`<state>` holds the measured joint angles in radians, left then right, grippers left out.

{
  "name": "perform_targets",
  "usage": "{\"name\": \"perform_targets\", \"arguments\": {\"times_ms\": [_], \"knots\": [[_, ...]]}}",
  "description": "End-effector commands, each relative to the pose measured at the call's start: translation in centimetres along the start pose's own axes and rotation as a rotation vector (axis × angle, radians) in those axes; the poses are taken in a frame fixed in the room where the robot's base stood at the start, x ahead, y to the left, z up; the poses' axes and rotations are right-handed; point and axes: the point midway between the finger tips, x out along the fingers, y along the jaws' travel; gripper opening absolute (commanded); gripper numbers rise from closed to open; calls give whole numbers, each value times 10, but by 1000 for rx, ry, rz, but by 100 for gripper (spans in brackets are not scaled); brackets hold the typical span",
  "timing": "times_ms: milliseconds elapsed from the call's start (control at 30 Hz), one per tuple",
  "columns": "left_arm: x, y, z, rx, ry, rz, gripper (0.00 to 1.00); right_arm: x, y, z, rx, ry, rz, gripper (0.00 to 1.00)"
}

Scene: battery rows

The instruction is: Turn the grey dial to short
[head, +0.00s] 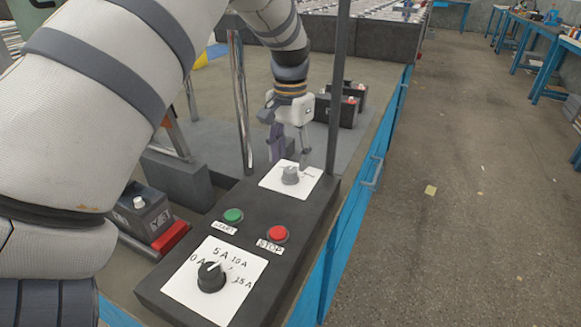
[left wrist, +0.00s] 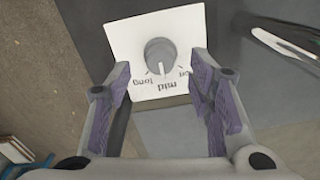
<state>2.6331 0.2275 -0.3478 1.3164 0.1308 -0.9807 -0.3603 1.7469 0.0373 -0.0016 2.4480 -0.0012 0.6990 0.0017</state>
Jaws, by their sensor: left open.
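The grey dial (head: 290,175) sits on a white plate (head: 311,184) at the far end of the dark control panel. In the left wrist view, the grey dial (left wrist: 160,54) shows upside down, with its white mark toward the label "mid". The label "long" is on the left there, and the label on the right is partly hidden by a finger. My left gripper (head: 290,152) is open just beyond and above the dial. In the left wrist view, the left gripper's purple-padded fingers (left wrist: 162,95) stand apart, with the dial ahead between them, seemingly untouched. My right gripper is not in view.
The panel (head: 178,258) also carries a green START button (head: 233,215), a red STOP button (head: 277,233) and a black current dial (head: 211,277). A metal post (head: 336,90) rises beside the gripper. Batteries (head: 145,212) stand left of the panel. The floor at right is open.

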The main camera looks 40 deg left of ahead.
Motion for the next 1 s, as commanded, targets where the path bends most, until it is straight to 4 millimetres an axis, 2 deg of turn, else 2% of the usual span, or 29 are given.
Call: {"name": "perform_targets", "arguments": {"times_ms": [33, 100, 200, 500, 567, 700, 733, 1000], "knots": [[12, 0, 1, -1, -5, 0, 48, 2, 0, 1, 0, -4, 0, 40], [24, 0, 0, -1, -3, 1, 48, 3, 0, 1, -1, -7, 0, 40], [34, 0, 0, 0, -1, 0, 48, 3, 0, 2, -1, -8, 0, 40], [38, 0, 0, 0, 2, 0, 48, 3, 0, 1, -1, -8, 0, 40], [38, 0, 0, 0, 2, 0, 36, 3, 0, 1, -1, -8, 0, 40], [38, 0, 0, 0, 2, 0, 5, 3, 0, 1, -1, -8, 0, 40], [38, 0, 0, 0, 2, 0, 0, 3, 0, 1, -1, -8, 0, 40], [37, 0, 0, -20, 2, 0, 0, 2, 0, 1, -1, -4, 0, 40]]}}
